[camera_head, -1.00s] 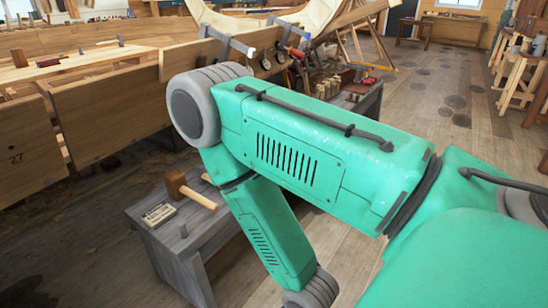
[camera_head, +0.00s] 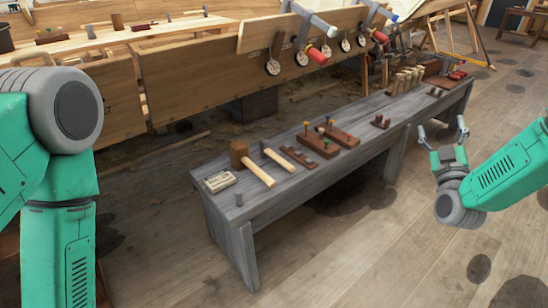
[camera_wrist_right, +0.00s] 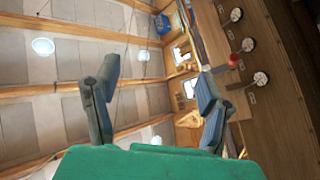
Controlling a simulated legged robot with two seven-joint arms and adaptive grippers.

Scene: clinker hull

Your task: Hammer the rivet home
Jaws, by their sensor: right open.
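A wooden mallet (camera_head: 239,153) lies on the near part of the grey bench (camera_head: 237,215), its pale handle pointing right. A second pale handle (camera_head: 279,159) lies beside it; its head is hard to make out. My right gripper (camera_head: 443,131) is open and empty, right of the bench, fingers pointing up. In the right wrist view its two fingers (camera_wrist_right: 153,92) are spread apart with nothing between them. My left arm fills the left edge; its gripper is out of view.
The plank hull (camera_head: 200,75) runs behind the bench, with red-tipped clamps (camera_head: 313,53) and round discs (camera_head: 272,66) on it. Floor at front right is clear.

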